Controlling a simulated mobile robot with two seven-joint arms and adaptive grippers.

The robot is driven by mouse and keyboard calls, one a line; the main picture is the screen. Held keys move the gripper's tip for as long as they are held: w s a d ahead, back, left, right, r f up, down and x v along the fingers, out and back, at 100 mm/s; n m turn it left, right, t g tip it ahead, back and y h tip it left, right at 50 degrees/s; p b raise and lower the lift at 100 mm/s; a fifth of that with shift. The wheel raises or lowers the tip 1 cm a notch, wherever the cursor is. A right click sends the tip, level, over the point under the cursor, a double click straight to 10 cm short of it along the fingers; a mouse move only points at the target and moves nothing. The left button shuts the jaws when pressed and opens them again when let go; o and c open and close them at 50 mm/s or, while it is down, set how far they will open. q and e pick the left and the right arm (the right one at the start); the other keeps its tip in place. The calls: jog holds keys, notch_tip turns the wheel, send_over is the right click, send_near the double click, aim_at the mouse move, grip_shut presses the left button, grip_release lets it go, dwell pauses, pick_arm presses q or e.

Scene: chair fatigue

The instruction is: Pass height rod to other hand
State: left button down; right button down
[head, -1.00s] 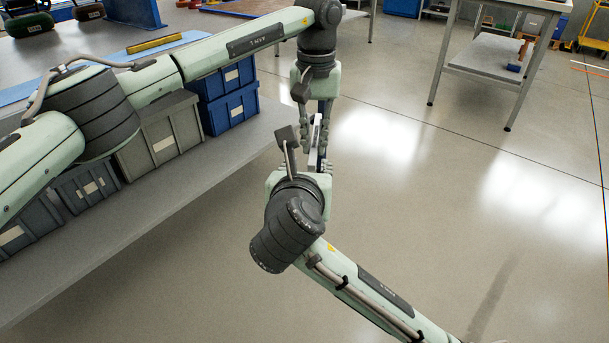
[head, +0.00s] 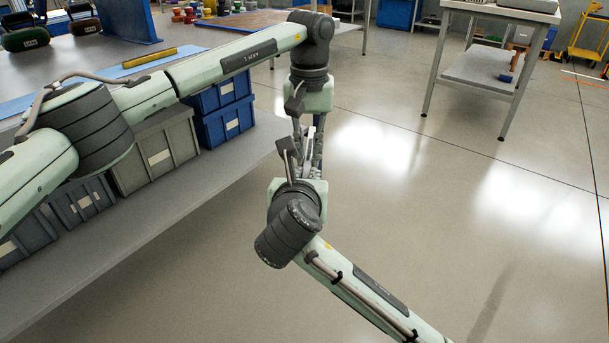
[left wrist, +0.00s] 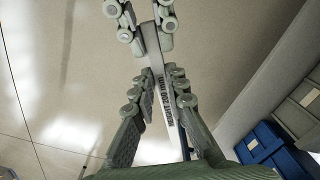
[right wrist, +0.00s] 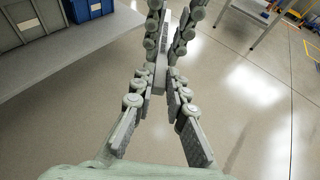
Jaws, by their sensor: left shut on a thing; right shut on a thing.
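The height rod (left wrist: 157,82) is a flat, pale grey bar with dark lettering in the left wrist view. My left gripper (left wrist: 162,75) is shut on it toward one end. My right gripper (right wrist: 160,78) is shut on the rod toward its other end. In the right wrist view the rod (right wrist: 160,75) shows as a narrow grey strip between both pairs of fingers. In the head view the rod (head: 308,140) is mostly hidden by the fingers. The two grippers face each other in mid-air, fingertips close together.
A grey bench (head: 150,230) with blue bins (head: 225,112) and a grey bin (head: 155,150) on its lower level stands at left. A metal table (head: 480,72) stands at the far right. The floor (head: 420,230) below and right of the grippers is clear.

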pick_arm(q)
jog(key=c, duration=1.5)
grip_release()
jog(key=shift+d, duration=0.15)
jog(key=shift+o, duration=0.2)
